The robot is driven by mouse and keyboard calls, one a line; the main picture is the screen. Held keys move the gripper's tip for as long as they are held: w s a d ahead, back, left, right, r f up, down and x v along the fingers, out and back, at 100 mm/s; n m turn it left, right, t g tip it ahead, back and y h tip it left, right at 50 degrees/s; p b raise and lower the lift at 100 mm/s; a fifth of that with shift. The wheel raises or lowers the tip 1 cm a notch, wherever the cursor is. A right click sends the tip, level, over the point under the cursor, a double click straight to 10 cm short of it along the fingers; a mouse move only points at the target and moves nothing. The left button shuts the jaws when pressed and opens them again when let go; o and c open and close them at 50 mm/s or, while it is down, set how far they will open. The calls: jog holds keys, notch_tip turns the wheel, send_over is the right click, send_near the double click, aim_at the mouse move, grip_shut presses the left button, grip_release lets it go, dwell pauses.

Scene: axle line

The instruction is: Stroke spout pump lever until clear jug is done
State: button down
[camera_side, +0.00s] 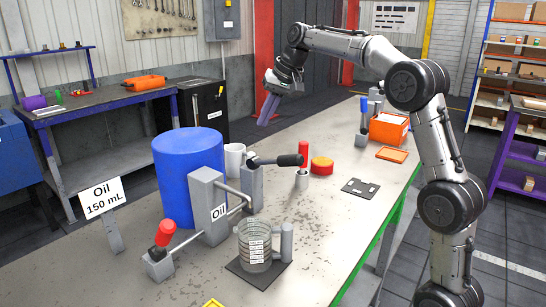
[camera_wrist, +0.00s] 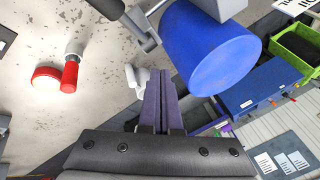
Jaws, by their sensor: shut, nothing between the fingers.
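The pump has a grey column (camera_side: 207,208) labelled "Oil" beside a blue drum (camera_side: 188,165); the drum also shows in the wrist view (camera_wrist: 205,48). A black-handled lever (camera_side: 280,160) lies nearly level on a grey post, and a red-handled lever (camera_side: 165,233) tilts up from a block at front left. I cannot tell which one works the spout. The clear jug (camera_side: 257,246), with marked bands, stands on a dark mat below the spout; its fill level is unclear. A sign (camera_side: 102,197) reads "Oil 150 mL". My gripper (camera_side: 266,112) is shut and empty, above and behind the levers.
A white mug (camera_side: 234,158) stands behind the column. A red-handled tool (camera_side: 299,150) and a red round part (camera_side: 321,166) stand near the black handle. A dark plate (camera_side: 360,188), orange tray (camera_side: 392,154) and orange box (camera_side: 388,128) lie right. The front right table surface is clear.

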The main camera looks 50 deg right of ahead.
aim_at(277, 160)
jog(key=shift+s+f, duration=0.35)
jog(key=shift+f, duration=0.7)
jog(key=shift+s+f, duration=0.4)
jog(key=shift+f, duration=0.6)
jog(key=shift+s+f, duration=0.35)
jog(key=shift+f, duration=0.7)
jog(key=shift+f, duration=0.15)
jog(key=shift+s+f, duration=0.15)
jog(key=shift+f, duration=0.15)
jog(key=shift+s+f, duration=0.25)
jog(key=shift+f, duration=0.45)
jog(key=shift+s+f, duration=0.25)
jog(key=shift+f, duration=0.45)
jog(key=shift+s+f, duration=0.25)
jog(key=shift+f, duration=0.45)
dwell(2.2)
